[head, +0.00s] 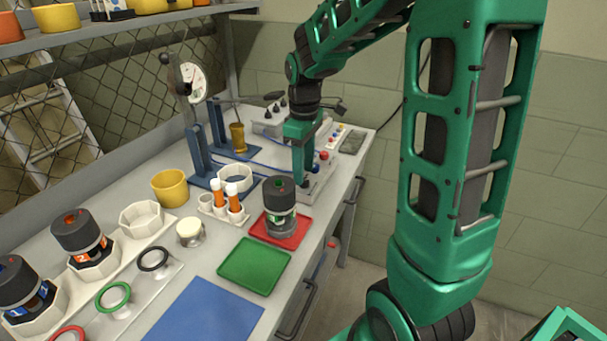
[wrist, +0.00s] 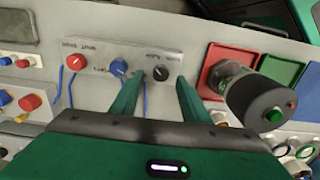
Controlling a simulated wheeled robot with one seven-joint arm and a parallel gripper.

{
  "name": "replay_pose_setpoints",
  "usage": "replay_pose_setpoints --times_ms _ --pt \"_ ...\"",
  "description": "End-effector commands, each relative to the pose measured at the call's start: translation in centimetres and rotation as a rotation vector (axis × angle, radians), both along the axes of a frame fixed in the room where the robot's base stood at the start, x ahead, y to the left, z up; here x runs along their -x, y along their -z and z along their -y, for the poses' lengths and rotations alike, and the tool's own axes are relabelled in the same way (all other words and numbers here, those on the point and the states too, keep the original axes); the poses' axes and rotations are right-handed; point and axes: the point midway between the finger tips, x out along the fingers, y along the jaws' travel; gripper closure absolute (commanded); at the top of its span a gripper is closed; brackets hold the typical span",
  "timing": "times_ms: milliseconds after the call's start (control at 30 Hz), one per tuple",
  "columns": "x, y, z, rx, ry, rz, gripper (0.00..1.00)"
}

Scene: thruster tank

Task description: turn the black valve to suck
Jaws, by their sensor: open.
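The black valve (wrist: 161,72) is a small round knob on a light grey panel (wrist: 105,47) in the wrist view. Small labels sit beside it, too small to read, and I cannot tell which setting it points to. My gripper (wrist: 162,82) is open, with one green finger on each side of the knob. I cannot tell whether the fingers touch it. In the head view my gripper (head: 304,178) points down at the panel (head: 322,178) by the bench's front edge, and I cannot make out the black valve there.
A blue knob (wrist: 119,67) and a red knob (wrist: 75,62) share the panel, left of the black valve. A dark canister (head: 280,205) stands on a red tray (head: 291,235) close by. A green tray (head: 255,265) lies nearer. A blue stand with a gauge (head: 193,82) is behind.

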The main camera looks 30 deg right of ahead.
Motion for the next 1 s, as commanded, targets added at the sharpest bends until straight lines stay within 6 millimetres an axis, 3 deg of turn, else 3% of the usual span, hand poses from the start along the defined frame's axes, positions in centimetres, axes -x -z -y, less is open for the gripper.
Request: replay_pose_setpoints --times_ms 200,567,733,833,1000 --pt "0.0 2.1 0.0 0.000 0.001 0.000 0.58" --pt "0.0 2.4 0.0 0.000 0.001 0.001 0.58" --pt "0.0 2.4 0.1 0.000 0.002 0.001 0.99" --pt "0.0 2.4 0.9 0.001 0.005 0.002 0.99" --pt "0.0 2.4 0.6 0.002 0.021 0.004 0.99"
